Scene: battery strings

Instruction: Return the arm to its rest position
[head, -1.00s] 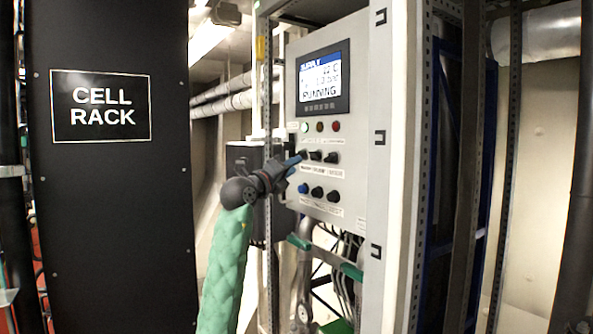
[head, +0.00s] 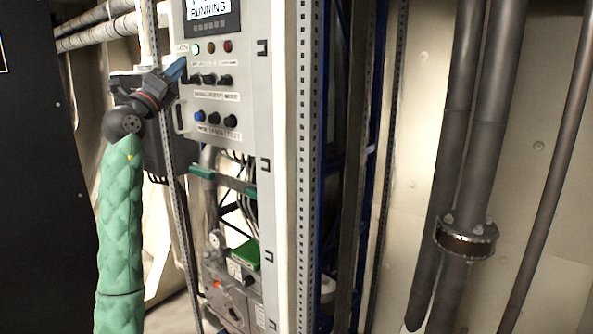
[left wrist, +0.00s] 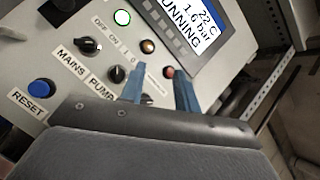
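My left arm, in a green sleeve, comes up from below in the head view. Its gripper (head: 176,68) is at the left edge of the grey control panel (head: 248,100), beside the rows of lamps and knobs. In the left wrist view its two blue fingers (left wrist: 158,90) stand apart in front of the panel face. A dark knob (left wrist: 147,98) shows partly between them, and I see no grip on it. The MAINS knob (left wrist: 88,45), PUMP knob (left wrist: 117,73) and blue RESET button (left wrist: 40,90) are in the wrist view. My right gripper is not in view.
The panel screen (head: 211,12) reads RUNNING. A lit green lamp (left wrist: 122,17) sits above the knobs. A perforated metal post (head: 178,220) stands below my gripper. Valve gear and a green block (head: 245,256) lie under the panel. Dark pipes (head: 470,150) stand at the right.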

